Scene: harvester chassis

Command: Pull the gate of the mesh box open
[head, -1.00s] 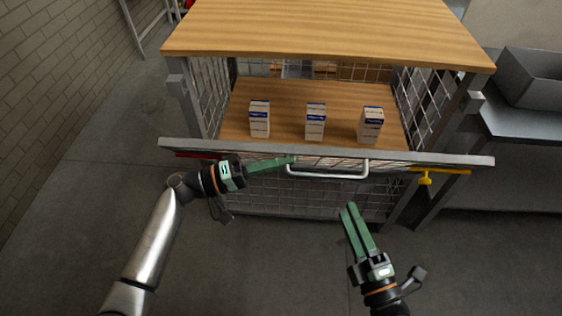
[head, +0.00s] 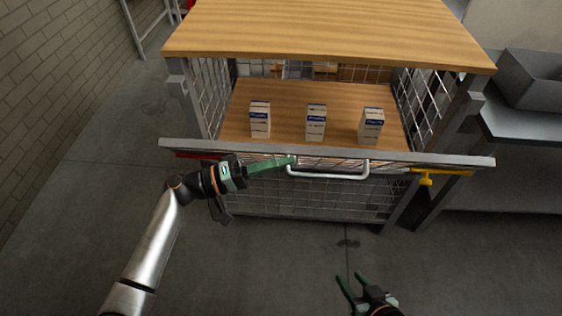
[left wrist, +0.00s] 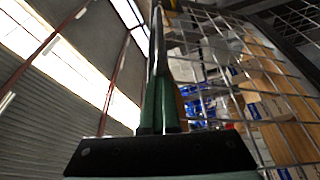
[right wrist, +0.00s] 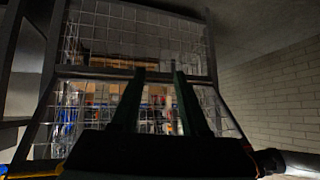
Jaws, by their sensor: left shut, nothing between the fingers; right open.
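The mesh box's gate (head: 340,156) runs across the front, with a grey top bar and wire mesh below. A pale bar handle (head: 330,176) sits on its front, below the top bar. I cannot tell whether the gate stands slightly out from the frame. My left gripper (head: 292,161) is shut and empty, its tips at the handle's left end; I cannot tell if they touch it. Its closed fingers (left wrist: 158,95) show beside the mesh in the left wrist view. My right gripper (head: 351,281) is open and empty, low in front of the gate; its spread fingers (right wrist: 158,85) face the mesh.
A yellow latch (head: 427,177) is at the gate's right and a red part (head: 196,155) at its left. Several small boxes (head: 316,123) stand on the wooden shelf inside. A grey bench with a bin (head: 535,80) is at right. The floor in front is clear.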

